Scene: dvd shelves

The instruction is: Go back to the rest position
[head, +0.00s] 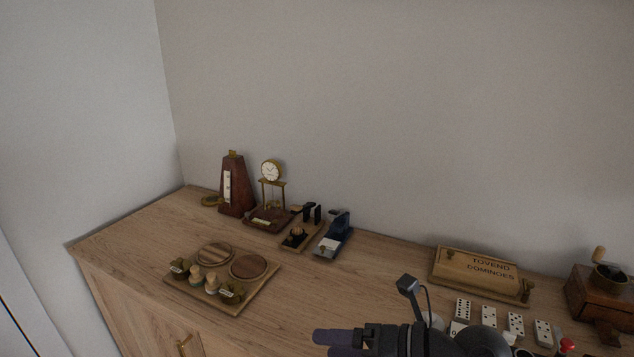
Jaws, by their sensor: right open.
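My right gripper (340,338) comes in from the bottom edge, right of the middle. Its dark fingers point left over the front of the wooden cabinet top (370,280). It is open, and I see nothing between its fingers. My left gripper is not in the head view. No other object belongs to the task.
A tray with round wooden discs (217,253) lies front left. A metronome (234,185), a small clock (270,170) and a blue stapler-like item (335,235) stand behind. A dominoes box (480,272), domino tiles (489,316) and a wooden grinder (600,295) are right.

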